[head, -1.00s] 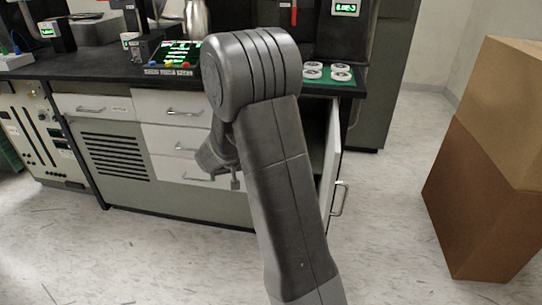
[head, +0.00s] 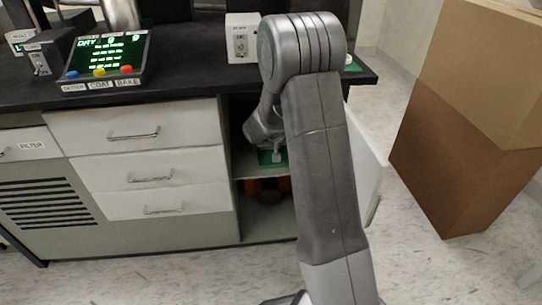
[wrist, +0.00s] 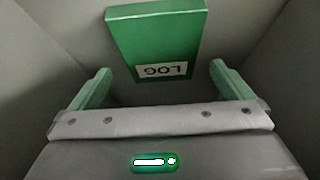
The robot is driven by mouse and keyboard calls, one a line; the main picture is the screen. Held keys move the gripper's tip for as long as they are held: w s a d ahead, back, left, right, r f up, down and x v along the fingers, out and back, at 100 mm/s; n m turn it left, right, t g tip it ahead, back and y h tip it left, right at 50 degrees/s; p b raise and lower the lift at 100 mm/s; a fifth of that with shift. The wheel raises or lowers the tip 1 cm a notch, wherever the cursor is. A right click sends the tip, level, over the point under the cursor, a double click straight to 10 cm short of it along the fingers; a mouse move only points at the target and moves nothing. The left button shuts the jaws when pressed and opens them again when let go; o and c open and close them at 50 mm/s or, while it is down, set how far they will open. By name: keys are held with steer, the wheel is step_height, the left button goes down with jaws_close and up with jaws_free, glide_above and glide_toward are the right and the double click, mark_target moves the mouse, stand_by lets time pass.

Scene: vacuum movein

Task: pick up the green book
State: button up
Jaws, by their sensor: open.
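The green book (wrist: 155,38) lies inside a grey compartment in the wrist view, with a white label reading "LOG" on its near end. In the head view it shows as a small green patch (head: 265,158) on the shelf of the open cabinet, partly hidden by my arm. My gripper (wrist: 155,82) is open, its two green-tipped fingers spread wide below the book's near end in the picture. Nothing is between the fingers. In the head view the gripper (head: 277,155) is at the cabinet opening, in front of the book.
Grey walls close in on both sides in the wrist view. The cabinet door (head: 368,165) stands open to the right of my arm. White drawers (head: 150,170) are on the left, the black countertop (head: 190,62) above. Stacked brown boxes (head: 455,140) stand at right.

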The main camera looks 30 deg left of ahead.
mark_target(271, 151)
steer(key=b+x, duration=0.2)
steer(key=x, duration=0.3)
steer(key=shift+w+a, duration=0.15)
steer(key=shift+c, duration=0.2)
steer(key=c, duration=0.7)
steer(key=shift+c, duration=0.5)
steer(key=shift+r, duration=0.15)
